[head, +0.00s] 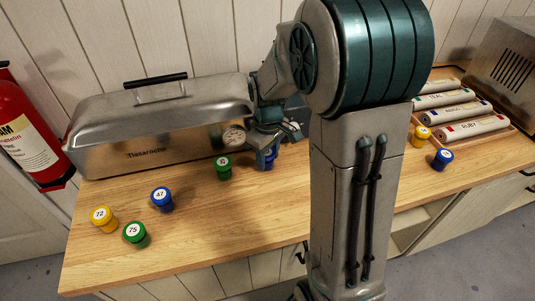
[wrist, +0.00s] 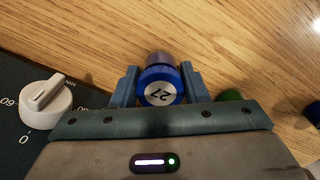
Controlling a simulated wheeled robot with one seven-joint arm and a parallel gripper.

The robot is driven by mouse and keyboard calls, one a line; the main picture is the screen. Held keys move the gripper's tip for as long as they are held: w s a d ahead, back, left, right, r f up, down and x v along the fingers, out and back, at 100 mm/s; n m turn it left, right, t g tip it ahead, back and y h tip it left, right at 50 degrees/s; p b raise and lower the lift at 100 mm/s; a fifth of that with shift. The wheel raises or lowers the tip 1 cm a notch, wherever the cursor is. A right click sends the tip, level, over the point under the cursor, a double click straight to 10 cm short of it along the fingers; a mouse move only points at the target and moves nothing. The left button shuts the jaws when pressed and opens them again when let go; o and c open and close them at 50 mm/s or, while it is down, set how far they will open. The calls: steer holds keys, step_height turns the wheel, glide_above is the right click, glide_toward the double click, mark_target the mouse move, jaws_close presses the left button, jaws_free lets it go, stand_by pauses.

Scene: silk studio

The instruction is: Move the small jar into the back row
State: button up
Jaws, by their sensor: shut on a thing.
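My gripper (head: 267,152) is in front of the right end of the steel box. In the wrist view my gripper (wrist: 158,88) is shut on a small blue jar (wrist: 160,90) whose white lid label reads 27, with one finger on each side. The held jar (head: 266,163) is mostly hidden by the fingers in the head view. I cannot tell whether it touches the wood. A green jar (head: 223,168) stands just left of it. A blue jar marked 47 (head: 162,200), a yellow jar marked 72 (head: 104,220) and a green jar marked 75 (head: 136,235) stand further left.
The long steel box (head: 170,125) with a dial (wrist: 45,103) stands close behind my gripper. A yellow jar (head: 420,136) and a blue jar (head: 441,160) stand right, near a tray of labelled rolls (head: 515,140). The wooden counter (head: 220,220) is clear at front centre. My arm hides its middle.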

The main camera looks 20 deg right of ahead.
mark_target(268, 153)
steer(key=shift+f, duration=0.1)
steer(key=o, duration=0.6)
steer(key=shift+f, duration=0.1)
steer(key=shift+c, duration=0.2)
steer(key=o, duration=0.4)
step_height(268, 153, up, 12)
steer(key=s+m+t, duration=0.1)
steer(key=s+m, duration=0.1)
steer(key=s, duration=0.3)
steer(key=s+f+m+t, duration=0.1)
steer(key=s+m, duration=0.1)
steer(key=s, duration=0.4)
steer(key=s+m+t, duration=0.1)
steer(key=s+m, duration=0.1)
steer(key=s, duration=0.3)
steer(key=shift+s+a+f+m, duration=0.2)
steer(key=shift+s+f+m, duration=0.1)
steer(key=shift+s+m, duration=0.1)
